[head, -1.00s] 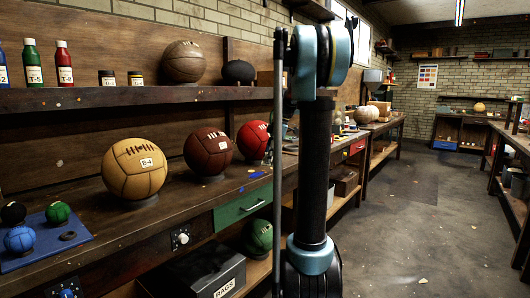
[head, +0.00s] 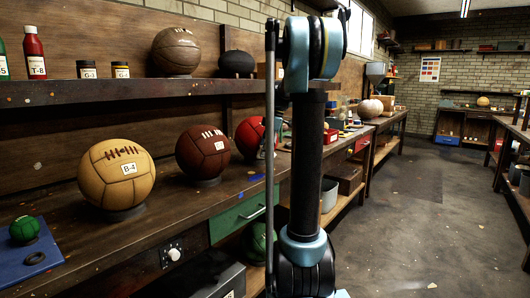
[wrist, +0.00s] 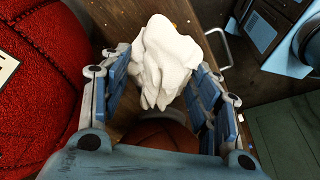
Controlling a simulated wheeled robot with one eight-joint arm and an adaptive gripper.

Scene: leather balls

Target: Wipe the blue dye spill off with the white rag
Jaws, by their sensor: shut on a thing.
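The white rag (wrist: 165,65) is a crumpled bundle between the fingers of my gripper (wrist: 164,60) in the wrist view. My gripper is shut on it, above the wooden bench. In the head view my arm hides most of the gripper and the rag cannot be made out. A small blue patch (head: 256,177) lies on the bench top near the front edge, right of the dark red ball; I cannot tell for sure that it is the dye spill.
A red ball (wrist: 35,80) is close left of my gripper in the wrist view, and a brown ball (wrist: 160,137) shows below. The tan B-4 ball (head: 117,174) and dark red ball (head: 203,153) stand on the bench (head: 160,222). The floor aisle (head: 400,235) is clear at right.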

